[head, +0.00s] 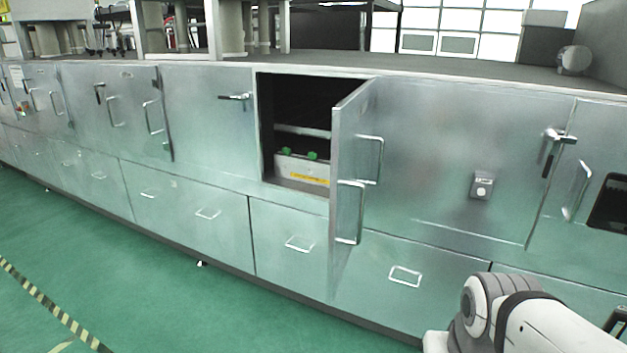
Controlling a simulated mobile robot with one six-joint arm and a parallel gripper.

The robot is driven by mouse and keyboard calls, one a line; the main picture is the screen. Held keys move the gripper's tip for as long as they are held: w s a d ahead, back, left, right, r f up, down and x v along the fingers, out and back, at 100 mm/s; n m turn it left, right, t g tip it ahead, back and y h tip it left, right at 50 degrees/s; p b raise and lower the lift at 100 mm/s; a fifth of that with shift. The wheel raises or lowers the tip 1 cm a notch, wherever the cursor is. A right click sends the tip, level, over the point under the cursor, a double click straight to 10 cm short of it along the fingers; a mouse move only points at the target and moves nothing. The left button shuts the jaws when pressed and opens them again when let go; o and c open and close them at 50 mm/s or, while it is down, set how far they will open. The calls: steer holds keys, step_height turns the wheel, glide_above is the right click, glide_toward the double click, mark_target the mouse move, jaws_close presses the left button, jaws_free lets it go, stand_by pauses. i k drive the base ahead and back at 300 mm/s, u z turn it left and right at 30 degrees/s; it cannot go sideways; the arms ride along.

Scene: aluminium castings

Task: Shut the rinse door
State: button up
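One cabinet door (348,155) stands open in the head view. It is a brushed metal panel swung outward from the steel cabinet row, seen nearly edge-on, with its hinge side at the right of the opening. Two bar handles show on or beside it, one at its lower part (349,212). No readable label names it as the rinse door. The opening (295,110) left of it shows a dark inside, a shelf bar and a pale box (302,168) with green knobs and a yellow strip. My arm shows at the lower right; my gripper cannot be made out.
Closed doors with handles and latches (235,96) line both sides, with closed drawers (298,240) below. A grey worktop (450,66) runs above. The green floor (150,280) in front is clear, with a striped tape line (45,305) at left.

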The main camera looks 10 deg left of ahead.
mark_target(351, 125)
steer(key=u, duration=0.35)
steer(key=i, duration=1)
steer(key=u, duration=1.8)
steer(key=k, duration=0.95)
steer(key=z, duration=1.35)
steer(key=i, duration=0.45)
steer(key=u, duration=0.05)
